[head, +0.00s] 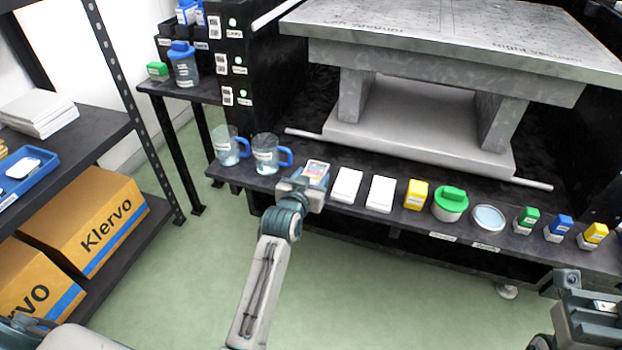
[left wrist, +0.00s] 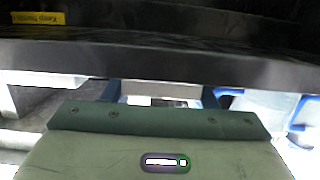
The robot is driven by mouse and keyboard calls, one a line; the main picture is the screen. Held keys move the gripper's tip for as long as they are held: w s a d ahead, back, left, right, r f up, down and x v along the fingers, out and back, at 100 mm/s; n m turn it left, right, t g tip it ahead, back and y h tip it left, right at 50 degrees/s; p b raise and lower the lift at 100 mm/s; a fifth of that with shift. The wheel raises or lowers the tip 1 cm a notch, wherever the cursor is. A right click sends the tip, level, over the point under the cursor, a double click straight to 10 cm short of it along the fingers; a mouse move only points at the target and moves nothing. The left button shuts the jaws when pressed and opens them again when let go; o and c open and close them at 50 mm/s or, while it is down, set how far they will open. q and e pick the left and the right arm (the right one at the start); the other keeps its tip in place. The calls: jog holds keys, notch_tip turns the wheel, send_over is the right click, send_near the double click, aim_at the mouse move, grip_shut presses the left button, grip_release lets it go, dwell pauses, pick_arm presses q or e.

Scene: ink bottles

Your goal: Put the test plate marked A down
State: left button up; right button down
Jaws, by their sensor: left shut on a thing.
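A small plate with a coloured print (head: 317,170) is at the tip of my left gripper (head: 303,187), which is shut on it at the front edge of the black bench (head: 400,225). I cannot read a letter on it, nor tell whether it touches the bench. To its right lie two blank white plates, one nearer (head: 346,185) and one farther right (head: 381,194). The left wrist view shows the gripper body and parts of its blue fingers (left wrist: 160,95); the plate is not clear there. My right gripper (head: 592,308) is at the lower right, its jaws unclear.
Two blue-handled beakers (head: 228,146) (head: 266,154) stand just left of the plate. Rightward are a yellow box (head: 416,194), a green-lidded tub (head: 450,203), a round dish (head: 488,218) and small ink bottles (head: 526,220). A grey press (head: 420,110) stands behind.

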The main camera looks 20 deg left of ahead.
pick_arm(q)
jog(key=shift+f, duration=0.15)
jog(key=o, duration=1)
